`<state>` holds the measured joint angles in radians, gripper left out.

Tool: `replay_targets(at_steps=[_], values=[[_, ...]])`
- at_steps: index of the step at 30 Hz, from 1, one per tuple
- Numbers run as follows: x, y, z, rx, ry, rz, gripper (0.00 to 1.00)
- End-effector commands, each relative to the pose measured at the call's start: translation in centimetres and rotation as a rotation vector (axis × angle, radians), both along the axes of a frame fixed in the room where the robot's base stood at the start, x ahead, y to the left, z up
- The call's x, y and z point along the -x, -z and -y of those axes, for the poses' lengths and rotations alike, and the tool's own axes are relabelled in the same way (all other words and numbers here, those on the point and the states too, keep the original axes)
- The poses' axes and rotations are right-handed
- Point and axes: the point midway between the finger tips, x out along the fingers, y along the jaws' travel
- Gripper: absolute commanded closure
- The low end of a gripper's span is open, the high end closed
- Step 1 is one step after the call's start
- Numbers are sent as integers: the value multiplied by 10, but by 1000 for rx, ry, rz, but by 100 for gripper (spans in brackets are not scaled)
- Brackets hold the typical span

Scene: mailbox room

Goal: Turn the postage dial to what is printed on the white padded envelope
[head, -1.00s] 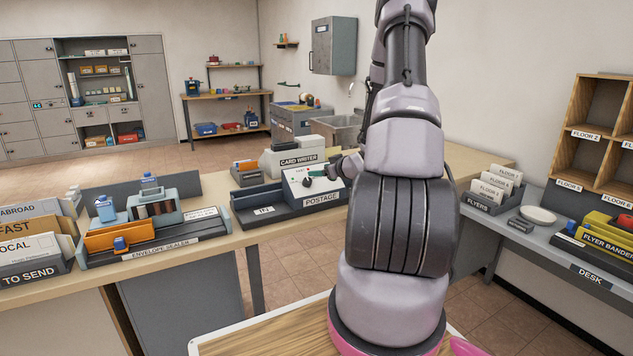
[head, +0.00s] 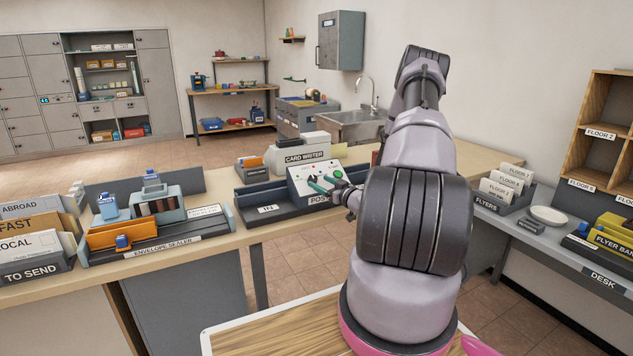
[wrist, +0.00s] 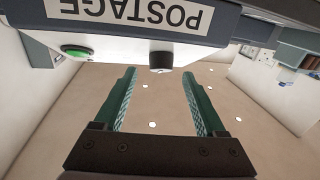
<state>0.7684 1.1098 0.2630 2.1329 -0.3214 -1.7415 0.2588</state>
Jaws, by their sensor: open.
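The grey postage machine (head: 300,192) stands on the counter, its sloped white panel partly covered by my gripper. My gripper (head: 324,179) has teal fingers spread apart and empty, in front of that panel. In the wrist view, which shows the machine upside down, the black dial (wrist: 161,62) sticks out beyond the tips of my gripper (wrist: 158,95), roughly between them and apart from them. A green button (wrist: 76,52) is left of the dial there. The dial's setting cannot be read. I cannot pick out a white padded envelope for certain.
An IN tray (head: 262,197) adjoins the machine, with the card writer (head: 300,156) behind. The envelope sealer (head: 165,250) and a TO SEND rack (head: 35,270) stand left on the counter. A flyers holder (head: 500,198) is at right.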

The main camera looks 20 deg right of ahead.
Motion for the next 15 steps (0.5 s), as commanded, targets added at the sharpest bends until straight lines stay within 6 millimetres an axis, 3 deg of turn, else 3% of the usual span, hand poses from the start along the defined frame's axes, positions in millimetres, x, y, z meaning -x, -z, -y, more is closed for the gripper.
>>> replay_targets(at_steps=[6, 15], values=[[-26, 0, -6, 1, -1, 0, 27], [-31, 0, -7, 0, 0, 0, 27]])
